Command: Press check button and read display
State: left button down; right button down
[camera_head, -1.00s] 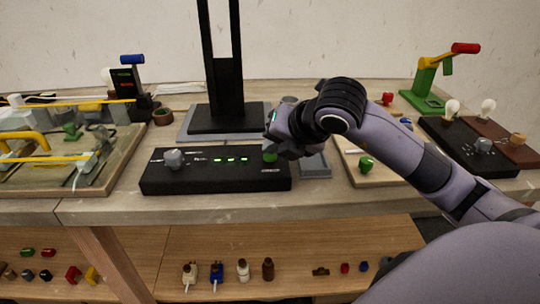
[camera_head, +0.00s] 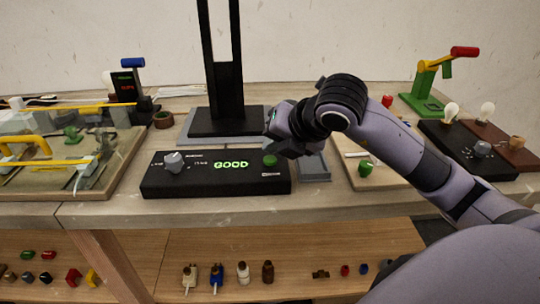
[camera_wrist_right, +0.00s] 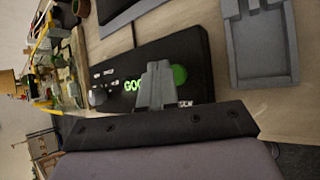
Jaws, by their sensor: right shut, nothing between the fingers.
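The black tester box (camera_head: 215,183) lies near the front edge of the table. Its display (camera_head: 231,165) reads GOOD in green letters. The green check button (camera_head: 270,160) is at the right end of the box's top, and a grey knob (camera_head: 174,162) is at the left. My right gripper (camera_head: 284,146) is just above and right of the button, shut and empty. In the right wrist view, the shut fingers (camera_wrist_right: 157,84) cover part of the display, and the green button (camera_wrist_right: 179,74) shows beside them. My left gripper is not in view.
A black stand (camera_head: 217,120) rises behind the box. A grey tray (camera_head: 314,168) and a pale board with a green knob (camera_head: 365,168) lie to the right. A wiring board (camera_head: 118,170) fills the left. A lower shelf (camera_head: 340,250) holds small parts.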

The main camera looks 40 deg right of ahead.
aim_at(274, 161)
jog(key=shift+r, duration=0.15)
notch_tip(274, 161, up, 5)
jog(key=p, duration=0.3)
dwell(0.4)
dwell(0.7)
